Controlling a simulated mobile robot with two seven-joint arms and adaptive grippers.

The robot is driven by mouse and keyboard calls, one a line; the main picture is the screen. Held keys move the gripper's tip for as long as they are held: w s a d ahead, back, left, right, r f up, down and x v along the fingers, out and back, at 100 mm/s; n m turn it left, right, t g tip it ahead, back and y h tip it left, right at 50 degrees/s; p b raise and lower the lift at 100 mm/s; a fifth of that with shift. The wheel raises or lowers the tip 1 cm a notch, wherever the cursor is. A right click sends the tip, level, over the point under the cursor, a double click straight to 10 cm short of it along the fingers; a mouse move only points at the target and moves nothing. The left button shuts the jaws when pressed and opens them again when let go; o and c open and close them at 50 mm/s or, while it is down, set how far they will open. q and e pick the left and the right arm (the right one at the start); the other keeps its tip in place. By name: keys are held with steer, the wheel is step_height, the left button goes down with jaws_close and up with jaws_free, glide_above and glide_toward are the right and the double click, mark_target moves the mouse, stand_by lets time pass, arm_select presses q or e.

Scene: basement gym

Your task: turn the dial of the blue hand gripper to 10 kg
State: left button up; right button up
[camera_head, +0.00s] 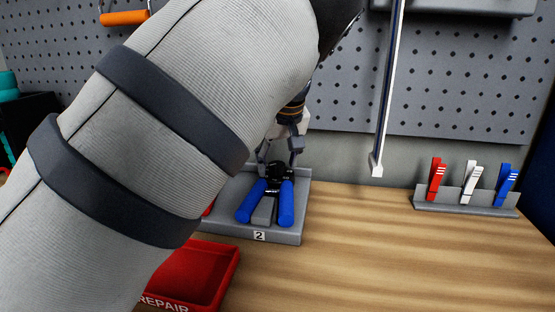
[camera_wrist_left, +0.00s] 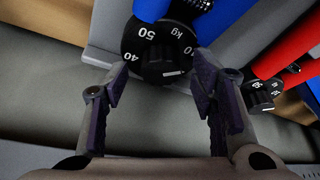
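The blue hand gripper (camera_head: 285,203) lies in a grey stand (camera_head: 287,236) labelled 2, blue handles toward me. Its black dial (camera_wrist_left: 150,32) shows in the left wrist view with 40, 50, kg and a partly covered 10. A black knob (camera_wrist_left: 165,70) with a white mark sits at its lower edge. My left gripper (camera_head: 278,155) is over the dial end; in the left wrist view its fingers (camera_wrist_left: 160,85) are open, on either side of the knob, with gaps visible. Whether they touch the dial's rim I cannot tell. My right gripper is not in view.
A red hand gripper (camera_wrist_left: 290,42) with its own dial lies close beside the blue one. A red REPAIR tray (camera_head: 225,272) is in front. A clip rack (camera_head: 465,203) stands right; a pale upright bar (camera_head: 386,100) is nearer. Bare wood lies front right.

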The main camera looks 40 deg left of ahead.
arm_select(q)
steer(key=v, duration=1.2)
steer(key=shift+d, duration=0.1)
